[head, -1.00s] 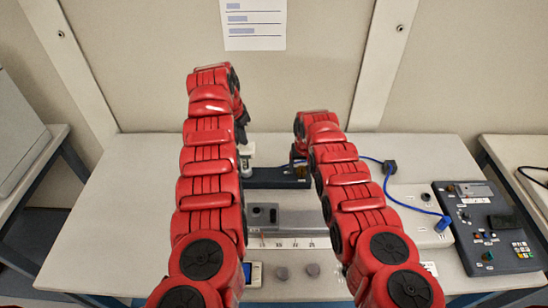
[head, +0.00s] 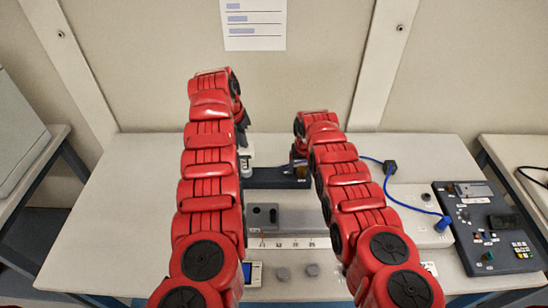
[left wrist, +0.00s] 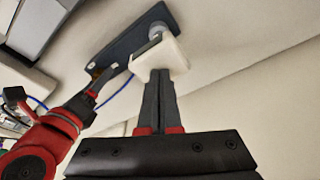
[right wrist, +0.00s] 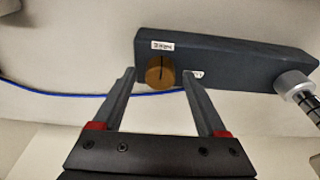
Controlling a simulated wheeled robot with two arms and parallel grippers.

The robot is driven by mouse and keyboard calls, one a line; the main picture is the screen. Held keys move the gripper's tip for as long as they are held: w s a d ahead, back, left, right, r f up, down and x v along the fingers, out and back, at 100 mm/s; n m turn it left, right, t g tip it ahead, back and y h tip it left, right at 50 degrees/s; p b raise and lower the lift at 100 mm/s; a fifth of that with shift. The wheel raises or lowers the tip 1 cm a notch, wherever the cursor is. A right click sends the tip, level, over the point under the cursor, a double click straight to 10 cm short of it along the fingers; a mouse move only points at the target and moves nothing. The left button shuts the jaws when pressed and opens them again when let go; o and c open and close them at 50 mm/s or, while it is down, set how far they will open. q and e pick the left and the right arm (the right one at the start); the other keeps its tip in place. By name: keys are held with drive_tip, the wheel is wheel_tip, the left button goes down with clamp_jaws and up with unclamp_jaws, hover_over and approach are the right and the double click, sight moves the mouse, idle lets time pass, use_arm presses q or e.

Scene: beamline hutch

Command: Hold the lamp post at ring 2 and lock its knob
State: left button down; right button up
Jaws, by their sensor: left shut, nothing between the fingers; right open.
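The lamp post's dark base (head: 282,178) lies at the back of the table, with the post's white head (head: 246,152) at its left end. In the left wrist view the white head (left wrist: 162,60) covers most of the post, with a grey collar (left wrist: 156,31) behind it. My left gripper (left wrist: 159,74) is shut and empty, its tips at the white head; I cannot tell if they touch. In the right wrist view the ringed post (right wrist: 307,104) is at the right edge. My right gripper (right wrist: 158,74) is open, its fingertips on either side of the round orange-brown knob (right wrist: 160,72), apart from it.
A grey block (head: 285,218), a small screen device (head: 252,273) and two grey round pieces (head: 297,272) are nearer the front. The table's left side is clear.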

use_arm(q)
drive_tip(key=shift+s+x, duration=0.15)
drive_tip(key=shift+x, duration=0.55)
drive_tip(key=shift+s+x, duration=0.15)
drive_tip(key=shift+x, duration=0.55)
drive_tip(key=shift+a+f, duration=0.1)
drive_tip(key=shift+a, duration=0.1)
use_arm(e)
drive_tip(key=shift+d+n, duration=0.1)
drive_tip(key=shift+n, duration=0.7)
drive_tip(key=shift+n+y, duration=0.3)
drive_tip(key=shift+n, duration=0.4)
clamp_jaws()
use_arm(q)
drive_tip(key=shift+s, duration=0.1)
use_arm(e)
drive_tip(key=m, duration=0.3)
drive_tip(key=shift+c, duration=0.4)
unclamp_jaws()
